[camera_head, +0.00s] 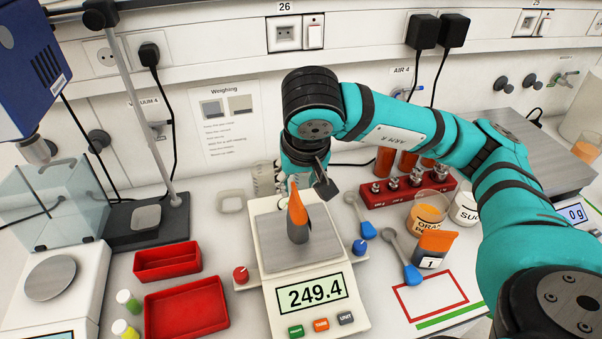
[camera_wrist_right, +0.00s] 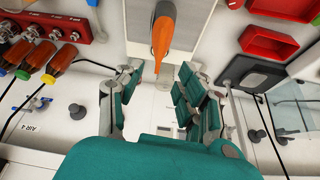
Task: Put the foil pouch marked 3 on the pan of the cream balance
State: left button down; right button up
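An orange and grey foil pouch (camera_head: 298,222) stands upright on the steel pan (camera_head: 268,228) of the cream balance (camera_head: 275,284). Its number is not visible from here. The display reads 249.4. My right gripper (camera_head: 308,183) is just behind and above the pouch. In the right wrist view its fingers (camera_wrist_right: 163,72) are spread apart with nothing between them. The pouch (camera_wrist_right: 162,38) shows there beyond the fingertips, apart from them. My left gripper is not in view.
A pouch marked 1 (camera_head: 433,250) stands behind the red-outlined area (camera_head: 402,304). Blue scoops (camera_head: 411,273), an orange powder jar (camera_head: 427,214) and a red weight rack (camera_head: 372,199) are to the right. Red trays (camera_head: 186,309) and a glass-shielded balance (camera_head: 88,285) are to the left.

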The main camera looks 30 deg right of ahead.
jog(key=v, duration=0.4)
jog(key=shift+s+r, duration=0.1)
